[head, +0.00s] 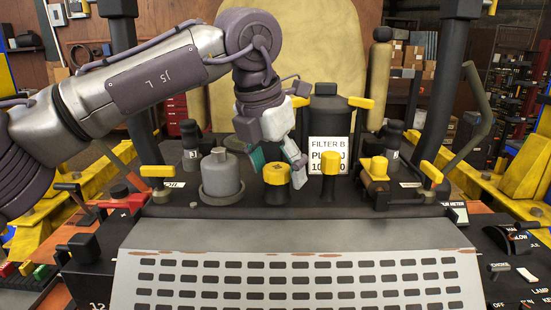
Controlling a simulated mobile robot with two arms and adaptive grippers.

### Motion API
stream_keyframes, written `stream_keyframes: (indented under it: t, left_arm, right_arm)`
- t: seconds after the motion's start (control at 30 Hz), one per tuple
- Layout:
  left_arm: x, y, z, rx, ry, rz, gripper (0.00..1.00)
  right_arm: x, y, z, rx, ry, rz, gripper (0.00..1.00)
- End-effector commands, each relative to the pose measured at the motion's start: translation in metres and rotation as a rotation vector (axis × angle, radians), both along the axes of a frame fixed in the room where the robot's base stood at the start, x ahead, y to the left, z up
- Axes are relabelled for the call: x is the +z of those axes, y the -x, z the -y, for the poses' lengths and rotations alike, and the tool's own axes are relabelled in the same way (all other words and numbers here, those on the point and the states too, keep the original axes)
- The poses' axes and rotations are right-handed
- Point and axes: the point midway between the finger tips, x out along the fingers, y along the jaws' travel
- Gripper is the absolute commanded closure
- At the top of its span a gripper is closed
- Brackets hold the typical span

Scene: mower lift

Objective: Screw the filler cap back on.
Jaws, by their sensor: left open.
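A round yellow cap (276,174), which looks like the filler cap, sits upright over a dark cylindrical part (276,196) behind the grey slotted panel. I cannot tell whether the cap is threaded on or only resting there. My left gripper (279,160) points down from above, right at the cap. Its fingers are open, with one teal fingertip to the left of the cap's top and the other finger to the right. I cannot tell whether either finger touches the cap. My right gripper does not show.
A grey cylinder (221,174) stands close left of the cap. A black canister (327,115) with a white label (328,155) stands behind right. Yellow-tipped levers (330,187) crowd the right side. The tall beige seat (290,60) rises behind. The slotted panel (300,275) in front is clear.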

Motion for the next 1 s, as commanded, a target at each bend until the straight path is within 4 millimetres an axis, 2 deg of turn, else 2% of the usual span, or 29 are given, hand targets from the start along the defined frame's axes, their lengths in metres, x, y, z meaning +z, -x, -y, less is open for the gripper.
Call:
stream_keyframes:
  t: [0.1, 0.13, 0.47, 0.5, 0.63, 0.67, 1.0]
  left_arm:
    - [0.0000, -0.0001, -0.0001, 0.000, 0.000, 0.000, 0.24]
    - [0.0001, 0.0000, -0.0001, 0.000, 0.000, 0.000, 0.27]
    - [0.0004, 0.0000, 0.0000, 0.000, 0.000, 0.000, 0.82]
    - [0.0004, 0.0000, 0.0000, 0.000, 0.000, 0.000, 0.48]
    - [0.0005, 0.0000, 0.0000, 0.000, 0.000, 0.000, 0.27]
    - [0.0005, 0.0000, 0.0000, 0.000, 0.000, 0.000, 0.24]
    - [0.0021, 0.0004, -0.0002, 0.000, 0.001, 0.001, 0.24]
  right_arm:
    - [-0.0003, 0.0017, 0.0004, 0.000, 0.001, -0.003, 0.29]
    - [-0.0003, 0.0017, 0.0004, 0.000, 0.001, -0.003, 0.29]
    - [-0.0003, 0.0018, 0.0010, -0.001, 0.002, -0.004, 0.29]
    - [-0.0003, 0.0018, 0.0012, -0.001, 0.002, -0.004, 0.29]
    - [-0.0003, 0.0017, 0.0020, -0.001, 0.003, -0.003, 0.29]
    - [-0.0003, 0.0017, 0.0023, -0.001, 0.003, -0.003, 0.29]
    - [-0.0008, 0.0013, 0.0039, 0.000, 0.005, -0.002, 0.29]
